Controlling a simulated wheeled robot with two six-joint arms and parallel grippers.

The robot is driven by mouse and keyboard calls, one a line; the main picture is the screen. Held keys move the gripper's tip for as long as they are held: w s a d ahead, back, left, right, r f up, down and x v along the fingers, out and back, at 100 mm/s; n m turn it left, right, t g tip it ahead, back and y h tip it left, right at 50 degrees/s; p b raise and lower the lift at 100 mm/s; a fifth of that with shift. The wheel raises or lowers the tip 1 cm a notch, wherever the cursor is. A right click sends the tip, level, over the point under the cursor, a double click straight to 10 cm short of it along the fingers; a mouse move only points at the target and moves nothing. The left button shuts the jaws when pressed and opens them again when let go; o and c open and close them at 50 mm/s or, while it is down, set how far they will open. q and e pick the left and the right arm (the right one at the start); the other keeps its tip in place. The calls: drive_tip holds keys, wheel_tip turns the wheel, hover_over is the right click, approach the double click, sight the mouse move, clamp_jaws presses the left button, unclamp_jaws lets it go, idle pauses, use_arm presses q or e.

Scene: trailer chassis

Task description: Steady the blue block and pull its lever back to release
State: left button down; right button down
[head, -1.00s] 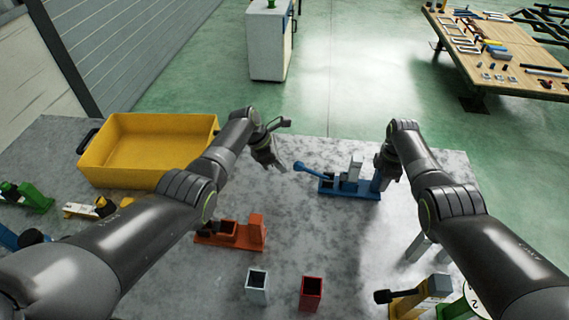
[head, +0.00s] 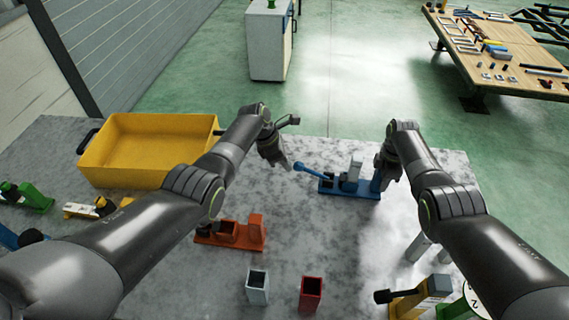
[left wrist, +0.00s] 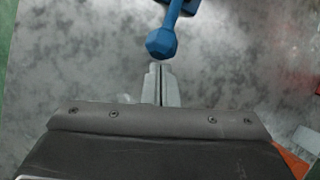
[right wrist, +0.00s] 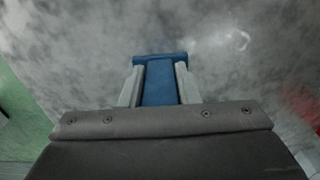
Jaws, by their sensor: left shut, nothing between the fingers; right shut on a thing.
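The blue block (head: 352,190) stands on the grey table near its far edge, with a grey upright part on it. Its blue lever (head: 314,172) points left and ends in a faceted knob. My right gripper (head: 380,184) is shut on the block's right end; in the right wrist view the blue part (right wrist: 160,84) lies between the two fingers. My left gripper (head: 287,168) is shut and empty, just left of the knob. In the left wrist view the knob (left wrist: 161,44) is just ahead of the closed fingertips (left wrist: 161,70); whether they touch it I cannot tell.
A yellow bin (head: 150,150) stands at the back left. A grey cup (head: 257,288) and a red cup (head: 311,293) stand in front. A yellow-grey block (head: 425,295) is at the front right. The table's middle is clear.

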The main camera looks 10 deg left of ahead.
sight(302, 169)
use_arm(q)
drive_tip(key=shift+d+r, duration=0.2)
drive_tip(key=shift+r, duration=0.05)
drive_tip(key=shift+d+r+y, duration=0.45)
drive_tip(key=shift+r+y, duration=0.05)
drive_tip(key=shift+r, duration=0.25)
drive_tip(key=d+r, duration=0.3)
drive_tip(key=shift+s+d+r, duration=0.15)
drive_tip(key=shift+d+r, duration=0.2)
use_arm(e)
drive_tip(key=shift+a, duration=0.1)
use_arm(q)
drive_tip(key=d+r, duration=0.2)
drive_tip(key=d, duration=0.6)
drive_tip(key=shift+s+d+r, duration=0.3)
drive_tip(key=shift+s, duration=0.1)
use_arm(e)
drive_tip(key=shift+a+r, duration=0.15)
drive_tip(key=shift+a, duration=0.1)
use_arm(q)
drive_tip(key=shift+d, duration=0.1)
use_arm(e)
drive_tip(key=shift+d, duration=0.15)
use_arm(q)
drive_tip(key=shift+a, duration=0.2)
use_arm(e)
drive_tip(key=shift+d, duration=0.1)
